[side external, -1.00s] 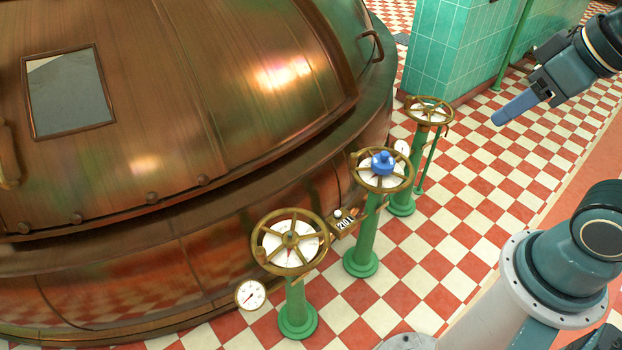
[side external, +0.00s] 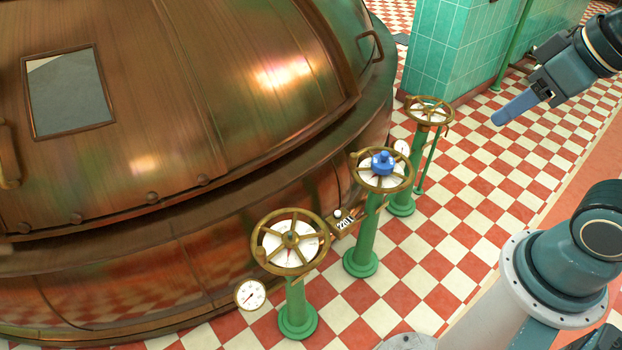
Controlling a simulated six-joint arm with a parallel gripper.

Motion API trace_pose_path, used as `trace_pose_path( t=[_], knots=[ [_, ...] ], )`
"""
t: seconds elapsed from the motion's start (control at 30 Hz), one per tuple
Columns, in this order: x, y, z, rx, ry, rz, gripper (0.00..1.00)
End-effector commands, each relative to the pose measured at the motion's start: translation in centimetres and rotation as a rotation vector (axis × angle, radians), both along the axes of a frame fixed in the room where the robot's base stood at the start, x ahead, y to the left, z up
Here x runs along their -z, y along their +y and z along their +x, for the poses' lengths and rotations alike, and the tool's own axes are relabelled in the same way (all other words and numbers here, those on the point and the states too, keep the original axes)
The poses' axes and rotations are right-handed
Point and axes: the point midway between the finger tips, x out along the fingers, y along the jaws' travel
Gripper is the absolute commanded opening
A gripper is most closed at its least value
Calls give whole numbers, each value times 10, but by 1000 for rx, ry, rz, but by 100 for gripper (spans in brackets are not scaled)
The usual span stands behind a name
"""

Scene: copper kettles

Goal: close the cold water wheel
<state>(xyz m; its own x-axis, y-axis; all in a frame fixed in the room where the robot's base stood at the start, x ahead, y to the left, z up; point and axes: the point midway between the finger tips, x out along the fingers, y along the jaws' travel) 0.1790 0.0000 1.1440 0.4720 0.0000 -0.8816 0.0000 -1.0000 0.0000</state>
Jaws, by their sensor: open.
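Three brass handwheels stand on green posts beside the copper kettle. The middle wheel (side external: 404,180) has a blue hub (side external: 382,163) over a white dial; its colour suggests it is the cold water wheel. The near wheel (side external: 259,240) and the far wheel (side external: 449,112) have brass hubs over white dials. My gripper (side external: 503,116) is at the upper right, with blue fingers pointing down and left. It is open, empty and well apart from all the wheels. From this side its fingers overlap, so the gap between them is hidden.
The copper kettle (side external: 150,110) fills the left. A small number counter (side external: 344,224) and a round gauge (side external: 250,294) sit low near its wall. A green tiled pillar (side external: 435,50) stands behind the far wheel. The checkered floor right of the posts is clear.

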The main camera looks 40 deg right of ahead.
Motion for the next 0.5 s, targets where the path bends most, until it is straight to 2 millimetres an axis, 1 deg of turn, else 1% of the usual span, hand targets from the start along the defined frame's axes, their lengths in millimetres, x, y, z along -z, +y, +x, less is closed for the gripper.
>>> trace_pose_path(
  t=[0.17, 0.27, 0.37, 0.5],
  knots=[
    [0, 1, 3, 1, 2, 2, 46],
    [-1, 2, 9, 4, 8, 7, 46],
    [-2, 4, 20, 13, 15, 15, 46],
    [-1, 11, 42, 26, 30, 29, 46]
  ],
)
